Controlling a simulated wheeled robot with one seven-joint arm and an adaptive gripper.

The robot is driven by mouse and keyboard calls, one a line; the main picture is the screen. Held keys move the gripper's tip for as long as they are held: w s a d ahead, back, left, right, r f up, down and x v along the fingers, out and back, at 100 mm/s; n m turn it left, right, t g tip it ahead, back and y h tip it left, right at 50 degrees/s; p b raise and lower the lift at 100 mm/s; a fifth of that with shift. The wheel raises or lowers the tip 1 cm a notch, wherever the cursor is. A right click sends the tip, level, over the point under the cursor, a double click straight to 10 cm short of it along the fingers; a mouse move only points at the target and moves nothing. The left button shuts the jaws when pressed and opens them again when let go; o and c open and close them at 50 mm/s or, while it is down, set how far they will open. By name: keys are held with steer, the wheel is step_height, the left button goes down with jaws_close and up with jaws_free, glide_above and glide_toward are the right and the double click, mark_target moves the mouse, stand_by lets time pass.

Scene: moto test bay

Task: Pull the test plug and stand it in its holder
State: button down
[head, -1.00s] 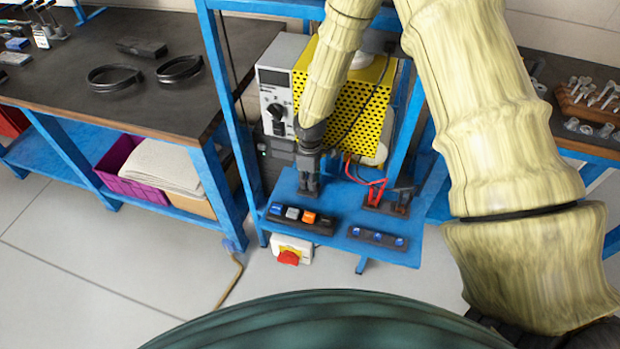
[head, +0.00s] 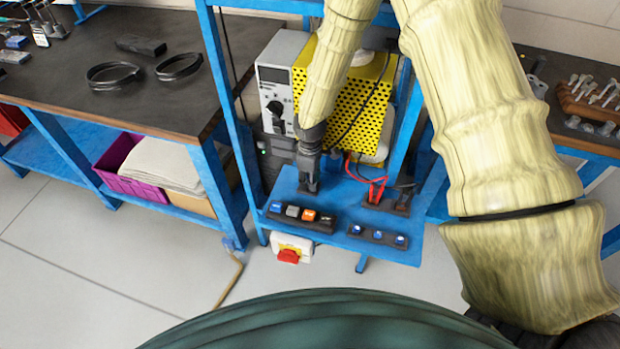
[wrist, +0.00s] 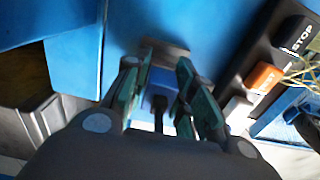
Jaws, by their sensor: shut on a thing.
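My gripper (head: 309,186) points down over the left part of the blue shelf. In the wrist view its green-padded fingers (wrist: 158,108) are shut on a small dark piece (wrist: 160,103), which appears to be the test plug. Most of the plug is hidden by the fingers in the head view, and I cannot tell whether it is still seated. A dark base (head: 386,205) with red leads stands to the right on the shelf. I cannot tell whether it is the plug's holder.
A button strip (head: 301,219) and a strip with blue round parts (head: 378,237) lie along the shelf's front. A grey instrument (head: 279,85) and a yellow perforated box (head: 368,98) stand behind. A red switch (head: 289,256) is below. Blue uprights flank the shelf.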

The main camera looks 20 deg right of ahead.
steer(key=shift+f, duration=0.4)
steer(key=c, duration=1.1)
jaws_free()
step_height(320, 180, up, 12)
steer(key=shift+r, duration=0.1)
steer(key=shift+s+d, duration=0.1)
